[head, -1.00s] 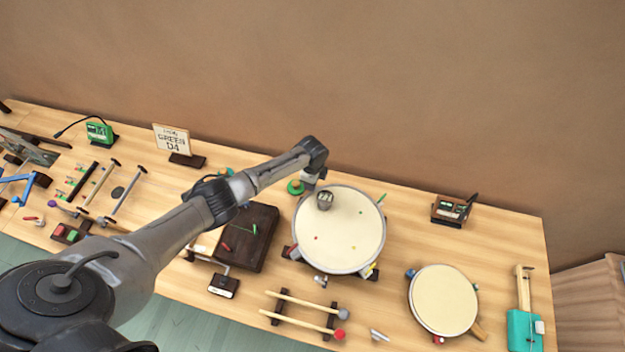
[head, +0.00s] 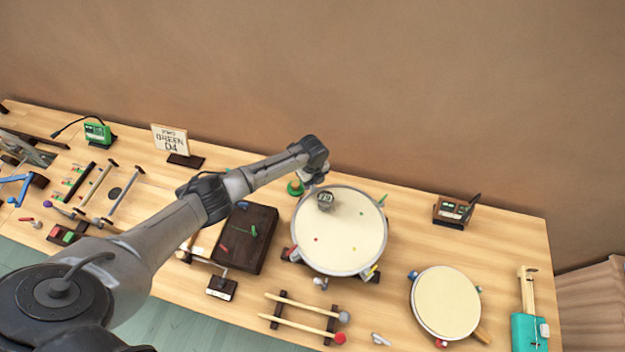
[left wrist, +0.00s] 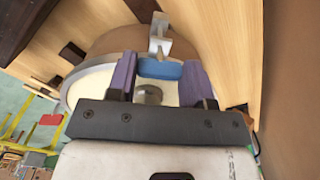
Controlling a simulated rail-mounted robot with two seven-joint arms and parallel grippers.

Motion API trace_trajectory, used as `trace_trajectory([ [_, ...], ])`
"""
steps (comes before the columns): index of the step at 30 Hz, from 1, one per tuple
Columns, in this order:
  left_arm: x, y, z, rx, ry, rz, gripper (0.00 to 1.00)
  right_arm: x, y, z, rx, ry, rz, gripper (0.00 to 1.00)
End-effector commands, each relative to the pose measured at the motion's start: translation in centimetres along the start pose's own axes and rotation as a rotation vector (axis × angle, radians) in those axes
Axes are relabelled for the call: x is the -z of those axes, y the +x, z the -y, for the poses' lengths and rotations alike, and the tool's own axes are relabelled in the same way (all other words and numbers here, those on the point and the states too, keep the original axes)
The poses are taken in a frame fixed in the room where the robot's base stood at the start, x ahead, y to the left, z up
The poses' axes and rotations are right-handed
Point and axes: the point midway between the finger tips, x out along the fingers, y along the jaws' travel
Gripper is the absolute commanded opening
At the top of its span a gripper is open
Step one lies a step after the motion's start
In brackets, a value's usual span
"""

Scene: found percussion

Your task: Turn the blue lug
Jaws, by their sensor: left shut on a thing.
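A large round drum (head: 345,230) with a cream head and grey rim lies on the bench. In the left wrist view, the blue lug (left wrist: 160,69) is at the drum's rim, between the two purple fingers of my left gripper (left wrist: 157,75). The gripper is shut on it. In the head view, my left gripper (head: 313,178) reaches down at the drum's far left edge and hides the blue lug. A small round gauge (head: 325,201) sits on the drum head near the gripper. My right gripper is not in view.
A green knob (head: 295,188) stands beside the drum rim. A sign (head: 171,139) reading GREEN D4 stands at the back. A dark box (head: 246,238) is left of the drum, and mallets (head: 302,316) lie in front. A smaller drum (head: 445,302) is at the right.

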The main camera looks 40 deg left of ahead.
Motion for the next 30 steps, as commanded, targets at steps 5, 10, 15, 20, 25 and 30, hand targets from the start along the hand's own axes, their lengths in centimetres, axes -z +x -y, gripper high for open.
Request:
trace_trajectory([
  [5, 0.07, -0.22, 0.14, 0.002, 0.017, -0.001, 0.23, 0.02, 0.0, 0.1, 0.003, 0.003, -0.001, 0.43],
  [10, 0.07, -0.24, 0.14, 0.002, 0.019, -0.001, 0.23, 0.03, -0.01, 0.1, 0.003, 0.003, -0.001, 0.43],
  [15, 0.07, -0.25, 0.15, 0.002, 0.018, -0.002, 0.23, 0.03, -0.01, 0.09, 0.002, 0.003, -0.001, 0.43],
  [20, 0.06, -0.21, 0.12, 0.002, 0.017, -0.001, 0.61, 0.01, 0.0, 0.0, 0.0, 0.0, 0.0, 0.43],
  [25, 0.03, -0.11, 0.06, 0.001, 0.016, -0.001, 0.72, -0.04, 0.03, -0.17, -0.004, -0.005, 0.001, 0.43],
  [30, 0.0, -0.1, 0.03, 0.001, 0.016, 0.0, 0.72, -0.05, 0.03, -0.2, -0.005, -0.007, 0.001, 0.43],
])
